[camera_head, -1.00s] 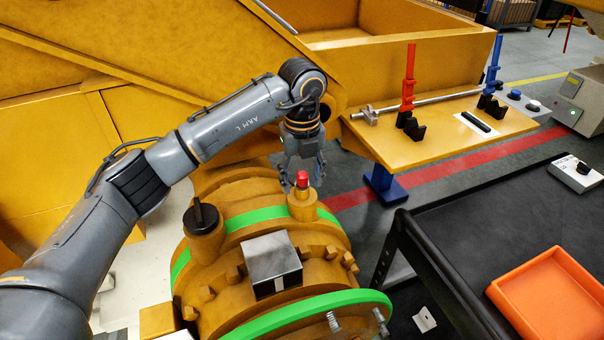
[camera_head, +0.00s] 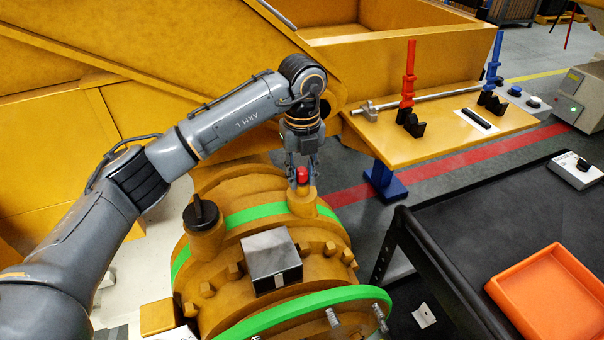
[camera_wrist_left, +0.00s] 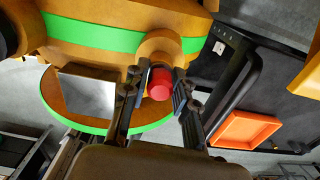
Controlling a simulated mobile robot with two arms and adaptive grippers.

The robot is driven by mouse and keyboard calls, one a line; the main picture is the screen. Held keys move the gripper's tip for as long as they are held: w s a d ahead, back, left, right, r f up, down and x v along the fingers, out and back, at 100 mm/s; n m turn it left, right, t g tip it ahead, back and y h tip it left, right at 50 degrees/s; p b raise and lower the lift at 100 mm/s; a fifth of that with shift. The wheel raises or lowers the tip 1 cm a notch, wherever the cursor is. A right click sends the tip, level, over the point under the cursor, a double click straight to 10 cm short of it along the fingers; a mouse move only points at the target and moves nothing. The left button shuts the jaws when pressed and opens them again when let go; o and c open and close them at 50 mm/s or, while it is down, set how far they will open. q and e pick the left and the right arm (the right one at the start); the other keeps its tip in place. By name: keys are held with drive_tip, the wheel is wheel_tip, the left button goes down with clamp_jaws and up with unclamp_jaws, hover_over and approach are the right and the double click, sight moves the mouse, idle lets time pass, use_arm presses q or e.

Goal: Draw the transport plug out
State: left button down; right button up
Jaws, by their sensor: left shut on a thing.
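The red transport plug (camera_head: 302,175) stands upright in a round yellow boss (camera_head: 303,202) on top of the yellow housing. My left gripper (camera_head: 302,178) has come down over it from above, its fingers on either side. In the left wrist view the red plug (camera_wrist_left: 160,84) shows between the two dark fingers (camera_wrist_left: 158,92), and the gripper is shut on it. The plug's lower end is hidden in the boss. My right gripper is in neither view.
A black-capped filler (camera_head: 201,215) and a grey metal block (camera_head: 271,262) sit on the housing nearby. Green bands (camera_head: 255,216) ring it. An orange tray (camera_head: 549,292) lies on the black cart (camera_head: 470,225) at right. A yellow shelf (camera_head: 440,140) carries a rod and red and blue levers.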

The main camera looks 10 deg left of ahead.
use_arm(q)
drive_tip(key=shift+r+p, duration=0.6)
drive_tip(key=shift+r, duration=0.8)
drive_tip(key=shift+r, duration=0.2)
drive_tip(key=shift+r, duration=0.35)
drive_tip(key=shift+r+p, duration=1.15)
drive_tip(key=shift+r, duration=0.85)
drive_tip(key=shift+f, duration=0.1)
